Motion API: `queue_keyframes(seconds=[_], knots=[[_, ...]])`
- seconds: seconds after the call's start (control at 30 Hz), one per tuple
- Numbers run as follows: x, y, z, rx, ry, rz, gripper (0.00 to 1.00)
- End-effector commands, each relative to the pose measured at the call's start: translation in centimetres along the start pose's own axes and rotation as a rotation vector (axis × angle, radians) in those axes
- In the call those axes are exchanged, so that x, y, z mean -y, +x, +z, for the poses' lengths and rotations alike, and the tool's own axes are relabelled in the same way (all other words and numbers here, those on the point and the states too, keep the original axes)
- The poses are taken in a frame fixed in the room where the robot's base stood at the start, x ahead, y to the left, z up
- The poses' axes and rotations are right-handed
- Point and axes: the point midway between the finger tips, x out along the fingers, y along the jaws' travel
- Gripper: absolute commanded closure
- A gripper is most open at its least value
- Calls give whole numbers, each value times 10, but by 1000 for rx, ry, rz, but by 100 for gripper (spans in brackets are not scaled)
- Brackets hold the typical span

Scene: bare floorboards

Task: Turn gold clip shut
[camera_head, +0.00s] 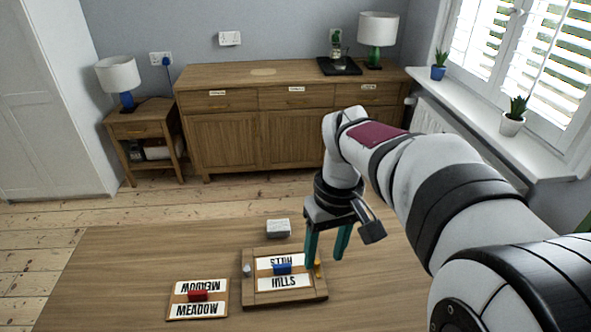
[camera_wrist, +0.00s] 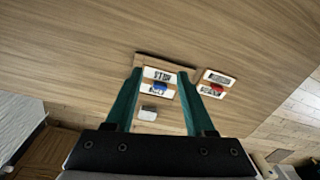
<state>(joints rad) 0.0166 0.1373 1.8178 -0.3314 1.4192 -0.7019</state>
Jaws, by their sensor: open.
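The gold clip (camera_head: 317,268) is a small yellow piece on the right side of a wooden frame (camera_head: 290,298). Whether it is turned over the board inside is too small to tell. The board holds two white HILLS cards (camera_head: 291,283) and a blue block (camera_head: 282,269). A grey clip (camera_head: 247,271) sits on the frame's left side. My gripper (camera_head: 324,257) is open and empty, teal fingers pointing down over the frame's right rear part, close to the gold clip. In the wrist view my gripper (camera_wrist: 160,72) has the frame beyond its fingertips; the gold clip cannot be made out there.
A MEADOW board (camera_head: 198,310) with a red block (camera_head: 198,295) lies left of the frame. A small grey-white box (camera_head: 278,228) stands behind the frame. The table (camera_head: 120,260) is clear at the left. A sideboard (camera_head: 270,130) stands farther back.

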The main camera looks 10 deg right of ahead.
Motion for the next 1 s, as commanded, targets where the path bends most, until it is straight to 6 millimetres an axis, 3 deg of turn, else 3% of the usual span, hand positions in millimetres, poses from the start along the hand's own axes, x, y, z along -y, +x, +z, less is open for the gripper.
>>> queue_keyframes(seconds=[0.03, 0.1, 0.2, 0.27, 0.47, 0.8, 1.0], knots=[[-16, 12, -37, 11, -122, 13, 46], [-34, 29, -78, 15, -295, 35, 46], [-52, 52, -116, 24, -466, 54, 46], [-58, 60, -127, 27, -524, 62, 46], [-62, 89, -132, 31, -563, 64, 46], [-69, 187, -131, 29, -560, 64, 46], [-71, 215, -132, 26, -559, 64, 46]])
